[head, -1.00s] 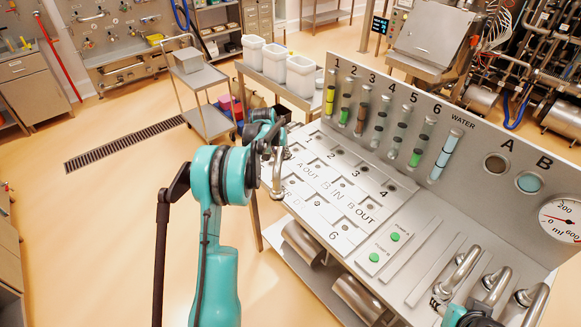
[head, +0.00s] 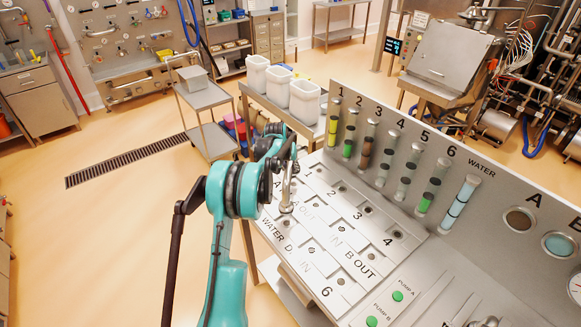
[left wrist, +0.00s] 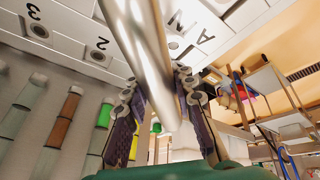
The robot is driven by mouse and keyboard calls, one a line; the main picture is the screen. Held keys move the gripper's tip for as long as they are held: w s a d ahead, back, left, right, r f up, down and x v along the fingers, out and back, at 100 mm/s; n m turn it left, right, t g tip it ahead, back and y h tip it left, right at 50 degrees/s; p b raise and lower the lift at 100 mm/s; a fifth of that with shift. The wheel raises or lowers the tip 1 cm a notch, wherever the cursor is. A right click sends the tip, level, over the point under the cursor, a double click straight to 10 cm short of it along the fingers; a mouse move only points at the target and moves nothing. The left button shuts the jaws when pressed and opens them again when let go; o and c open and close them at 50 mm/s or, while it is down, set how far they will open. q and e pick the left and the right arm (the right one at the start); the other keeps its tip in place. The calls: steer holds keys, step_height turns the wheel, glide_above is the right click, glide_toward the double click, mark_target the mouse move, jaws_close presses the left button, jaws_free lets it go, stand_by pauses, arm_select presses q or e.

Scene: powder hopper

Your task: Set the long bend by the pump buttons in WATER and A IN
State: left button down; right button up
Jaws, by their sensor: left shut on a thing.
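My left gripper (head: 281,165) is shut on a shiny metal bend (head: 287,195), held over the left end of the steel panel (head: 330,215). In the left wrist view the bend (left wrist: 150,55) runs between the two fingers (left wrist: 160,95). In the head view its lower end hangs near the WATER label (head: 272,230); I cannot tell whether it touches the panel or sits in a socket. Parts of the nearby lettering, including an A, are hidden behind the arm and bend. The green pump A button (head: 397,296) and pump B button (head: 372,321) are at lower right. My right gripper is out of view.
The upright back board (head: 455,165) with coloured tubes rises behind the panel. White tubs (head: 279,82) stand on a bench beyond it. A steel trolley (head: 207,97) stands farther left. Another metal piece (head: 485,322) is cut off at the bottom edge. The floor at left is open.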

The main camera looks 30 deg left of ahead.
mark_target(290, 177)
arm_select(q)
step_height(290, 177, down, 8)
steer(key=b, duration=0.5)
stand_by(0.4)
steer(key=c, duration=1.2)
jaws_free()
steer(key=shift+o, duration=0.2)
steer(key=v, duration=1.2)
